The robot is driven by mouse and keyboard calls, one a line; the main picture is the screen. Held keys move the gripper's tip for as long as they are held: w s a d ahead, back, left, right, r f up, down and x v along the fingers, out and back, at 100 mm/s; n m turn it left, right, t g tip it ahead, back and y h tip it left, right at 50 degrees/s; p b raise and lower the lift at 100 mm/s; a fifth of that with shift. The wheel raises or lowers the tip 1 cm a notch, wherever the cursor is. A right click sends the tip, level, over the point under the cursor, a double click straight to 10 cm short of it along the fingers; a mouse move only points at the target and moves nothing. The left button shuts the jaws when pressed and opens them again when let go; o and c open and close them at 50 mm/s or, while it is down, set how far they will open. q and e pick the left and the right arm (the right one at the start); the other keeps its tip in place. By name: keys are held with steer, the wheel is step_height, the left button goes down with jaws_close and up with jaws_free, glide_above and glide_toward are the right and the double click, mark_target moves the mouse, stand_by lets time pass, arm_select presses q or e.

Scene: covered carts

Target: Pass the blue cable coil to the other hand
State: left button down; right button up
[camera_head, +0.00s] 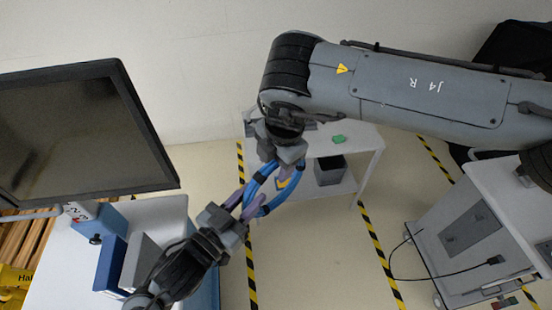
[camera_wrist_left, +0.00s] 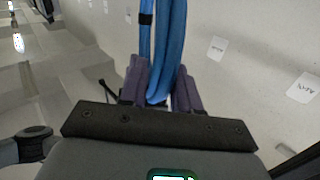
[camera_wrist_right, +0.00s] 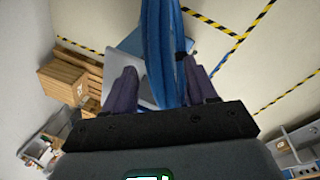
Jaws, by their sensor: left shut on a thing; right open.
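The blue cable coil (camera_head: 284,197) is in the air between my two grippers, with dark ties around it. My left gripper (camera_head: 239,199) is shut on its lower-left end. In the left wrist view the blue strands (camera_wrist_left: 171,45) pass between the purple fingers (camera_wrist_left: 160,78). My right gripper (camera_head: 274,173) is open at the upper-right end of the coil. In the right wrist view the blue strands (camera_wrist_right: 158,50) run between its spread fingers (camera_wrist_right: 160,82), with a gap at least on the left side.
A white table (camera_head: 352,140) with a green item (camera_head: 339,140) and a dark bin (camera_head: 330,171) on its lower shelf stands behind the coil. A monitor (camera_head: 80,130) and blue binders (camera_head: 108,262) are at the left. A grey cart (camera_head: 470,238) is at the right. Yellow-black tape marks the floor.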

steer(key=shift+c, duration=0.3)
jaws_close()
arm_select(q)
steer(key=c, duration=0.7)
jaws_free()
steer(key=shift+c, duration=0.2)
arm_select(e)
steer(key=shift+r, duration=0.1)
arm_select(q)
steer(key=shift+s, duration=0.1)
